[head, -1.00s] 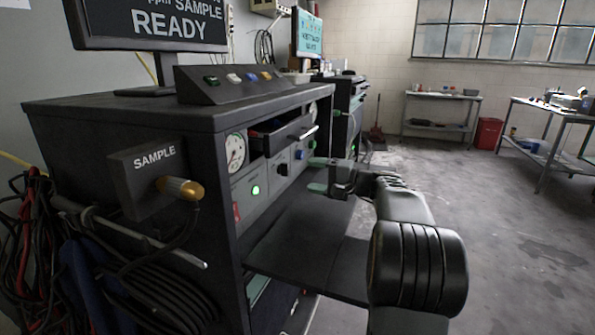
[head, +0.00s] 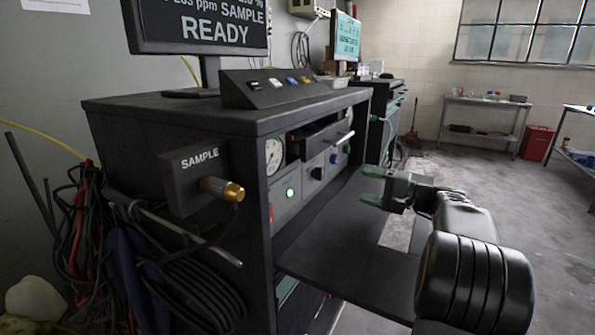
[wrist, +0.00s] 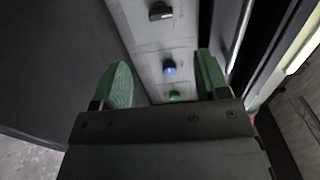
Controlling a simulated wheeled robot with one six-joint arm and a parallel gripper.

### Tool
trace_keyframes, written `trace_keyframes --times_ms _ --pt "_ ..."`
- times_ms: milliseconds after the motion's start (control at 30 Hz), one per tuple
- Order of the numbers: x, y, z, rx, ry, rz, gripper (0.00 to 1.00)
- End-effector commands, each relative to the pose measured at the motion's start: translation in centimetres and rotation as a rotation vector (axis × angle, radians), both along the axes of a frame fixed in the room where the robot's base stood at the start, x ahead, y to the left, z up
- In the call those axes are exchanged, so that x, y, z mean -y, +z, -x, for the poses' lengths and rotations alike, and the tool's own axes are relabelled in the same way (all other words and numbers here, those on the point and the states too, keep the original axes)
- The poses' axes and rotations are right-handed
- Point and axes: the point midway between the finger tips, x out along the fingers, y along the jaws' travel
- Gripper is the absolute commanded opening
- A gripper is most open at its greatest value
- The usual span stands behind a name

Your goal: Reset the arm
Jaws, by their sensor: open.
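My gripper (head: 373,188) is in front of the dark cabinet, above its fold-out shelf (head: 342,229). Its green fingers are apart, with nothing between them. In the wrist view my gripper (wrist: 163,82) also shows open and empty. Beyond its fingers is the cabinet's grey front panel (wrist: 150,40), with a blue knob (wrist: 169,69), a green button (wrist: 175,96) and a black knob (wrist: 160,11). My arm runs from the gripper to the lower right in the head view.
The cabinet (head: 180,120) has a partly open drawer (head: 318,138) with a bar handle. A SAMPLE box (head: 196,178) with a brass-coloured fitting juts from its side. Cables (head: 85,240) hang at left. The floor (head: 480,165) behind my arm is open.

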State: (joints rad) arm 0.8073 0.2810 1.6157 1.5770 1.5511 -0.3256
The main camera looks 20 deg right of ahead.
Motion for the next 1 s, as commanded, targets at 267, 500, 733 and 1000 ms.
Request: trace_keyframes --times_ms 267,500,733,1000 --pt "-5.7 2.4 0.5 -0.138 0.078 0.108 0.68" --pt "-17.2 5.2 6.5 -0.442 0.251 0.520 0.68" --pt "-21.2 7.4 14.4 -0.532 0.356 1.011 0.68" --pt "-21.2 9.5 19.1 -0.446 0.403 1.408 0.68"
